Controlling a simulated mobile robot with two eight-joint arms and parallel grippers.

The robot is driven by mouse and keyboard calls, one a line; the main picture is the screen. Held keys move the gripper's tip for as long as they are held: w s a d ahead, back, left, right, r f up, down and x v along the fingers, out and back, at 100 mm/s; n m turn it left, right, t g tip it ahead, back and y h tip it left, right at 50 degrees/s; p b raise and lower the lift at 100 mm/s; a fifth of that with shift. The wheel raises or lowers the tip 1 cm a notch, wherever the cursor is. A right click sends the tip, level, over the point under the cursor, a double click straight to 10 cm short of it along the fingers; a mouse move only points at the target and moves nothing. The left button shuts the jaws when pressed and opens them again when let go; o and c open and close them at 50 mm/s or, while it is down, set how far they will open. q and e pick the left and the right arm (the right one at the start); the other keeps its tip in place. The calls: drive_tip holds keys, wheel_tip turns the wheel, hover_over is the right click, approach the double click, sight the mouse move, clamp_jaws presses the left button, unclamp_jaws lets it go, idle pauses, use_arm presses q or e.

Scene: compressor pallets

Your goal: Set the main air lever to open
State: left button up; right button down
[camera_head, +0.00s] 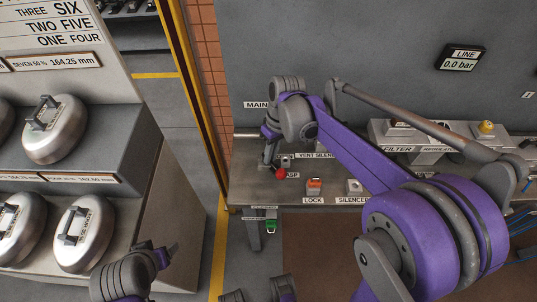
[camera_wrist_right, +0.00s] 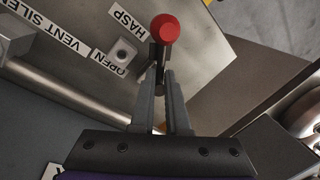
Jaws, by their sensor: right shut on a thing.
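The main air lever shows a red knob (camera_wrist_right: 166,27) in the right wrist view, just beyond the fingertips of my right gripper (camera_wrist_right: 162,80). The gripper is shut on the lever's stem below the knob. In the head view the red knob (camera_head: 281,173) sits at the left end of the bench, under my right gripper (camera_head: 272,155). A MAIN label (camera_head: 255,104) is on the wall behind, partly hidden by my right arm. An OPEN label (camera_wrist_right: 108,62) lies left of the stem. My left gripper (camera_head: 168,250) is at the lower left, away from the lever; its fingers are unclear.
A LOCK part (camera_head: 314,187) and a SILENCER part (camera_head: 354,187) stand on the bench right of the lever. A green item (camera_head: 271,227) hangs below. The LINE gauge (camera_head: 461,58) reads 0.0 bar. A rack of round weights (camera_head: 55,130) is at left.

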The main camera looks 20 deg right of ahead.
drive_tip(key=n, duration=0.3)
drive_tip(key=w+n, duration=0.1)
drive_tip(key=n, duration=0.1)
drive_tip(key=shift+d+n+g, duration=0.3)
drive_tip(key=shift+d+g, duration=0.1)
drive_tip(key=shift+w+d+n+h, duration=0.15)
drive_tip(key=shift+n+h, duration=0.15)
drive_tip(key=shift+n, duration=0.75)
drive_tip(key=shift+w+a+n+h, duration=0.15)
drive_tip(key=shift+n+h, duration=0.15)
drive_tip(key=shift+n, duration=0.75)
drive_tip(key=shift+d, duration=0.1)
drive_tip(key=c, duration=0.9)
unclamp_jaws()
drive_tip(key=r, duration=0.3)
drive_tip(key=w+r, duration=0.1)
drive_tip(key=r, duration=0.3)
drive_tip(key=w+r+p, duration=0.1)
drive_tip(key=r, duration=0.2)
drive_tip(key=shift+d+r, duration=0.35)
drive_tip(key=shift+d, duration=0.05)
